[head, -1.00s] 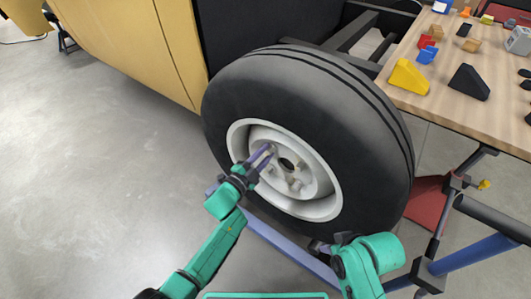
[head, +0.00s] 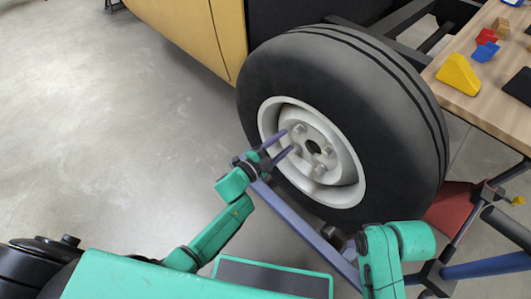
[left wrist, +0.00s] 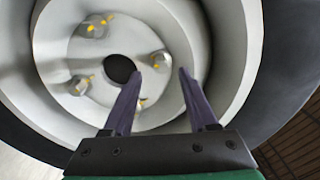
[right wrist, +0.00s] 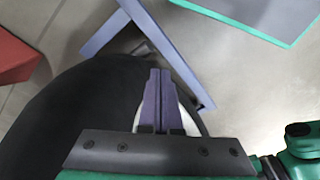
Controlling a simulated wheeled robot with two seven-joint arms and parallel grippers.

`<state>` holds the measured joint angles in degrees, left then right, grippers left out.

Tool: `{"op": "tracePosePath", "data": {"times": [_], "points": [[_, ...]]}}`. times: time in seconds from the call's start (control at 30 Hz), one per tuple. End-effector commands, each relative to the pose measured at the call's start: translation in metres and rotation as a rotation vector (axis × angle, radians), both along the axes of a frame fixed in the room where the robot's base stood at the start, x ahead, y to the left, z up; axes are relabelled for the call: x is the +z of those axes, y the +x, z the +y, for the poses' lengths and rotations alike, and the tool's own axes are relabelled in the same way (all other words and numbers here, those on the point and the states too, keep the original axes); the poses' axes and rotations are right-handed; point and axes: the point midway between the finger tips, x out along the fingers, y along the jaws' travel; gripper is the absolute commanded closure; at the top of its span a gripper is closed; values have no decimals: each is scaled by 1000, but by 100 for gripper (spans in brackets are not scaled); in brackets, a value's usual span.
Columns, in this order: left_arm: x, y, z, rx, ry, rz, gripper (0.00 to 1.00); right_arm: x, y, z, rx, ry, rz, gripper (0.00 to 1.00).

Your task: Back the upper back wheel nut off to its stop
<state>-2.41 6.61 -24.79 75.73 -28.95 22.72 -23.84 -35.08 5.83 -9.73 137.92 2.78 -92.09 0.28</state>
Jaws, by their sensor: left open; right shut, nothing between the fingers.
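The wheel (head: 345,90) has a white rim with several nuts around a dark centre hole. In the head view one nut (head: 299,128) sits at the upper left of the hub and another (head: 328,149) at its right. The left wrist view shows nuts with yellow marks at top (left wrist: 95,27), lower left (left wrist: 80,85) and right (left wrist: 160,60); one more is partly behind a finger. I cannot tell for sure which is the upper back one. My left gripper (head: 287,140) is open and empty in front of the hub. My right gripper (right wrist: 158,72) is shut and empty, beside the tyre.
A blue-purple bar (head: 300,228) runs low in front of the wheel. A wooden table (head: 490,115) with coloured blocks stands at the right, with a red piece (head: 450,207) below it. A yellow body panel (head: 200,35) is at the upper left. The floor at left is clear.

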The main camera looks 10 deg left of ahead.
Motion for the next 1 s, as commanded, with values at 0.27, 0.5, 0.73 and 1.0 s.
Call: {"op": "tracePosePath", "data": {"times": [0.27, 0.5, 0.73, 1.0], "points": [[2, -62, 44, 0, 0, 4, 42, -38, 6, -4, -17, -21, 23, 100], [1, -76, 55, 0, 0, 0, 42, -49, 7, -5, -20, -23, 22, 100], [0, -76, 55, -1, 0, 1, 42, -49, 7, -5, -20, -23, 22, 100], [0, -76, 55, -1, 0, 1, 42, -49, 7, -5, -20, -24, 23, 100]]}}
